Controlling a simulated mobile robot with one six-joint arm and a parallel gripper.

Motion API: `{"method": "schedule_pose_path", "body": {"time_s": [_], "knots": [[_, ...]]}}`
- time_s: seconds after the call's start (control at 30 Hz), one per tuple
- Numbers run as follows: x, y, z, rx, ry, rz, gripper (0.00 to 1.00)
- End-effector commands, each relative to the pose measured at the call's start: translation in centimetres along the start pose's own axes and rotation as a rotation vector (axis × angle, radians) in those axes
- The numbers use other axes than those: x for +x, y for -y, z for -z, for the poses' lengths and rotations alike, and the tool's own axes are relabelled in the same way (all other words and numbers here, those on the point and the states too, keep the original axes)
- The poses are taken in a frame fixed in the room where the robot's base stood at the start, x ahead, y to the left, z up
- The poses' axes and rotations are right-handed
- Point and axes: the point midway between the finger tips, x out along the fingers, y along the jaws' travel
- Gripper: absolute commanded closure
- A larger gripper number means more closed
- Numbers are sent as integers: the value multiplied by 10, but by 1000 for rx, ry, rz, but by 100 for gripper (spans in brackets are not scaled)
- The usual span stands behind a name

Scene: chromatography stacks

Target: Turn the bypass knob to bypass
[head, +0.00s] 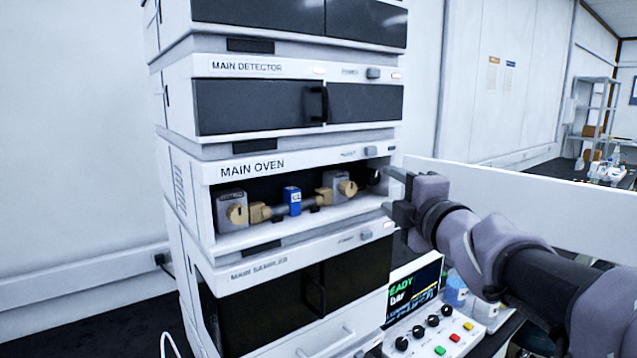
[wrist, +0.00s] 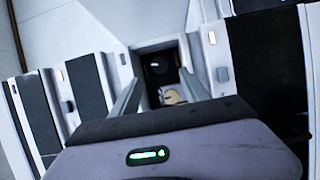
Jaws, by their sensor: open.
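A dark round knob (head: 375,175) sits inside the open bay of the main oven (head: 250,168), at its right end. In the wrist view the knob (wrist: 155,67) shows between my fingers, with a brass-coloured fitting (wrist: 172,97) just below it. My gripper (head: 387,190) is open and empty at the right front edge of the oven bay, its fingers pointing at the bay. In the wrist view the gripper (wrist: 158,78) frames the bay opening. The fingers look apart from the knob. I cannot read any label or position mark on it.
A blue column (head: 292,201) with brass fittings lies across the oven bay. The main detector (head: 250,67) is above and the main sampler (head: 262,275) below. A control panel (head: 425,343) with black knobs and coloured buttons stands below my arm.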

Motion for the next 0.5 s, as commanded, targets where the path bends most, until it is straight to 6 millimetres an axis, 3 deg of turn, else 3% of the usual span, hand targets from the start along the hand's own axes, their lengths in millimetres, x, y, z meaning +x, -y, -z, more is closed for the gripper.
{"method": "schedule_pose_path", "body": {"time_s": [0.2, 0.5], "knots": [[53, 2, 1, 1, -1, 0, 47], [99, 0, 0, 2, 1, -1, 47]]}}
